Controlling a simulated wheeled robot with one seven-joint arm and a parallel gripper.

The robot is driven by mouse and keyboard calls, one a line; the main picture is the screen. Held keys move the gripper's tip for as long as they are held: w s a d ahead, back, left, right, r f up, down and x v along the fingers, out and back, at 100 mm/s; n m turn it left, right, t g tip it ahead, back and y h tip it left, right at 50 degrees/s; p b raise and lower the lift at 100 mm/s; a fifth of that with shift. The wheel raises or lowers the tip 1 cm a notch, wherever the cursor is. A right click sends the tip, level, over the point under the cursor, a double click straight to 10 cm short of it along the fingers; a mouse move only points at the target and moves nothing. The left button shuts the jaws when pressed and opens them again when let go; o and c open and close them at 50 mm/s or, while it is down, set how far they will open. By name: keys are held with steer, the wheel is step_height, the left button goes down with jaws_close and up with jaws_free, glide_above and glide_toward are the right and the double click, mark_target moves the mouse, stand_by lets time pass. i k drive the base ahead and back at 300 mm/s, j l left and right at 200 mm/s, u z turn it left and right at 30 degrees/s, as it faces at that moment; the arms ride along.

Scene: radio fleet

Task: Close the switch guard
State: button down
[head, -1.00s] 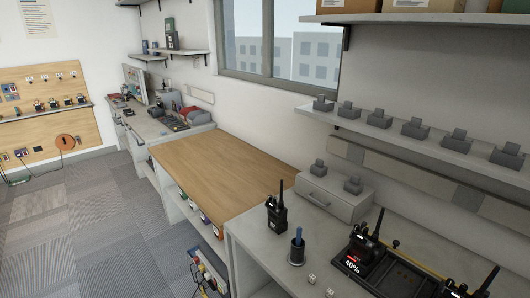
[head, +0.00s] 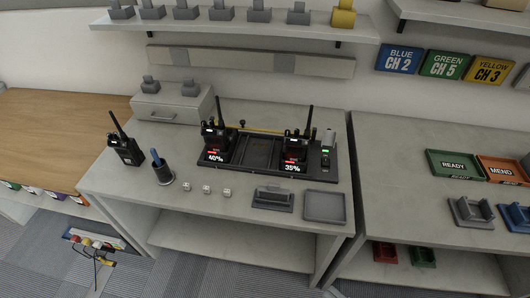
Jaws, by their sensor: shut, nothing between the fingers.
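A black charging tray (head: 258,171) stands on the grey bench. At its right end is a small dark switch unit (head: 326,160) with a green light. A pale upright flap (head: 329,138) stands up at the back of this unit and looks like the switch guard, raised. The switch itself is too small to make out. My gripper is not in view.
Two black radios, the left one (head: 216,142) and the right one (head: 296,147), stand in the tray above displays reading 40% and 35%. A grey cradle (head: 274,197) and a flat grey tray (head: 325,206) lie in front. Another radio (head: 124,148) and a pen cup (head: 162,170) stand left.

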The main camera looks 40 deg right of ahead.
mark_target(329, 137)
steer(key=i+z, duration=0.1)
steer(key=z, duration=0.3)
steer(key=i+z, duration=0.1)
steer(key=z, duration=0.3)
steer(key=i+z, duration=0.1)
steer(key=z, duration=0.3)
steer(key=i+z, duration=0.1)
steer(key=z, duration=0.25)
steer(key=i, duration=0.1)
